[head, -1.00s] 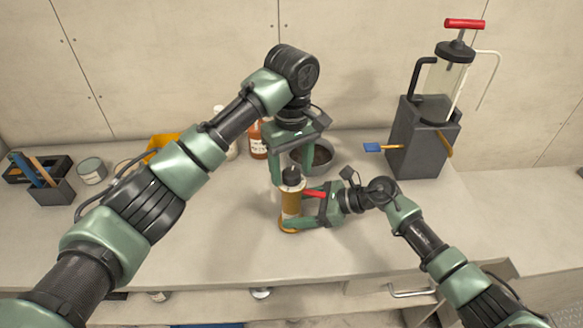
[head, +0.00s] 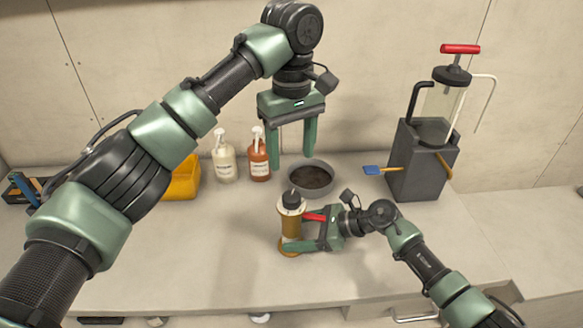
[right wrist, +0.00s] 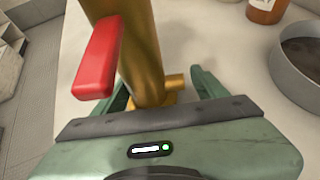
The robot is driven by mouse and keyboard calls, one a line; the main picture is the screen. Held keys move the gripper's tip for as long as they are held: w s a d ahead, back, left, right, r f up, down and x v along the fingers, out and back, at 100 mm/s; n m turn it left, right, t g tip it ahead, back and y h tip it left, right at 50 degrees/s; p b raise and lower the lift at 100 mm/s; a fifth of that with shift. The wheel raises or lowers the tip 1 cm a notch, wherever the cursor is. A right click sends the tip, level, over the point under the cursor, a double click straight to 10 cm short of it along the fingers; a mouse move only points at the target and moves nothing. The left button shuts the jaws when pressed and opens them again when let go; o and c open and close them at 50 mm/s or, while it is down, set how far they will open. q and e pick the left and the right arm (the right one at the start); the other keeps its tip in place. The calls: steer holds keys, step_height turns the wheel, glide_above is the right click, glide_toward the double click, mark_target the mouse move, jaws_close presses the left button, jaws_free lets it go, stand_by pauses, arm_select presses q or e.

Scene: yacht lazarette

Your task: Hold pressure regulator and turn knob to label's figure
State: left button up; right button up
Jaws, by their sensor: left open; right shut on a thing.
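The pressure regulator (head: 291,224) is an upright brass cylinder with a pale band near its top, standing on the counter. Its black knob (head: 291,198) is on top. A red lever (head: 314,217) sticks out to the right. My right gripper (head: 292,234) is shut on the lower body from the right. In the right wrist view the brass body (right wrist: 142,45) stands between the fingers, with the red lever (right wrist: 97,60) at left. My left gripper (head: 291,160) is open and empty above the knob, fingers down. I can read no figure on a label.
A grey bowl (head: 311,180) with dark contents is behind the regulator. White (head: 224,163) and orange-brown (head: 259,162) pump bottles and a yellow container (head: 183,183) stand behind left. A grey block with a clear pump (head: 424,160) stands at right. The front counter is clear.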

stand_by(0.4)
steer(key=o, duration=1.8)
